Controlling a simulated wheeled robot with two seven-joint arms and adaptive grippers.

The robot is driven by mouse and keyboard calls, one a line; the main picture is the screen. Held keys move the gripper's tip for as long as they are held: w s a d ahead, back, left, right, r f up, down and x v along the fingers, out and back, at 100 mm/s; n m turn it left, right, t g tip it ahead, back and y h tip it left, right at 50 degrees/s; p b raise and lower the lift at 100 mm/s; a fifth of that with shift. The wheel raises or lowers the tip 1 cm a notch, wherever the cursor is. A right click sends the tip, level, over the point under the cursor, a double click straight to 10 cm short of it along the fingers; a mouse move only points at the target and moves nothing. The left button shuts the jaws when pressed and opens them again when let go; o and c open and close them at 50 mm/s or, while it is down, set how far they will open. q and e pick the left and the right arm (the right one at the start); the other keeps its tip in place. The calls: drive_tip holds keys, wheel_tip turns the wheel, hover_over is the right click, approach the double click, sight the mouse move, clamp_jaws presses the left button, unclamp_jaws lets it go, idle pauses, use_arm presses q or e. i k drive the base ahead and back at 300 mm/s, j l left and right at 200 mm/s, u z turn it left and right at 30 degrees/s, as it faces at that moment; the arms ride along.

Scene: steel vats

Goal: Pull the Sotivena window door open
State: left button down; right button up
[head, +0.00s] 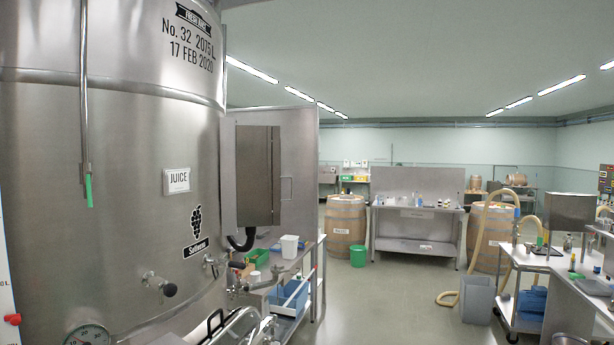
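A tall steel vat (110,200) fills the left side of the head view.
Valves (160,285) and a gauge (87,336) stick out from the vat. A steel side table with a blue bin (290,297) stands beside it. Barrels (346,226), a workbench (415,212) and a grey bin (478,300) are farther off. The middle floor is clear.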

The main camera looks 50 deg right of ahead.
sight(276, 178)
drive_tip(key=k+l+z, duration=0.15)
drive_tip(key=l+z, duration=0.25)
drive_tip(key=l, duration=0.85)
drive_tip(key=l+z, duration=0.45)
drive_tip(key=l, duration=0.8)
drive_tip(key=i, duration=0.25)
drive_tip(key=z, duration=0.05)
